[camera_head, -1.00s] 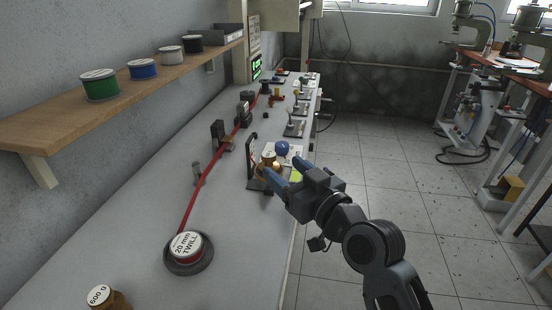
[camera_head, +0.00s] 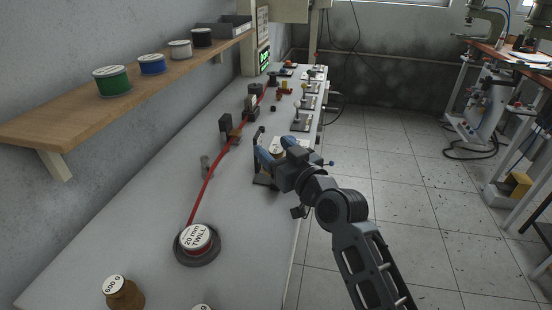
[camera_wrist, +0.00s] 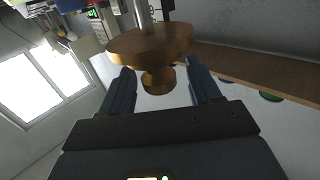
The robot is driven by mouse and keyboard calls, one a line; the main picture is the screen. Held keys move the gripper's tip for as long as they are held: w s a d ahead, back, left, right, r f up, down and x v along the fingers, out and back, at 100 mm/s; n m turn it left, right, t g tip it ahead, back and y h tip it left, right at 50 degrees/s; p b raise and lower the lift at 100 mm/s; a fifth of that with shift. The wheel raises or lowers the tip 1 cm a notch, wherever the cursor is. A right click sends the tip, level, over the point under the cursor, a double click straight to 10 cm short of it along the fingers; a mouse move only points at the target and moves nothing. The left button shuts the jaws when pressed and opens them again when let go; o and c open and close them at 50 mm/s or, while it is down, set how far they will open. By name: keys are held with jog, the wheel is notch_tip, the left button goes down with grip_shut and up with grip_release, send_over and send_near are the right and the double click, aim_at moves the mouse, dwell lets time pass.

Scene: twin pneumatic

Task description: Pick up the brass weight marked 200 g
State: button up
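My gripper (camera_head: 268,153) is open at a small dark stand (camera_head: 259,180) near the bench's right edge. In the wrist view, my two dark blue fingers (camera_wrist: 163,92) stand on either side of a brass piece. This brass piece (camera_wrist: 150,45) has a wide disc and a smaller knob, with a metal rod at the disc's other side. Gaps show between the knob and both fingers. No marking on it can be read, and in the head view my gripper mostly hides it. A brass weight marked 600 g (camera_head: 124,294) stands at the bench's near end.
A red ribbon (camera_head: 208,187) runs along the bench (camera_head: 130,230) from a spool marked 20 mm TWILL (camera_head: 198,242). A wooden shelf (camera_head: 110,107) with several spools hangs at left. Several small levers stand along the far right edge. The floor at right is clear nearby.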

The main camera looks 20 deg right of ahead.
jog(key=c, duration=1)
jog(key=shift+c, duration=0.4)
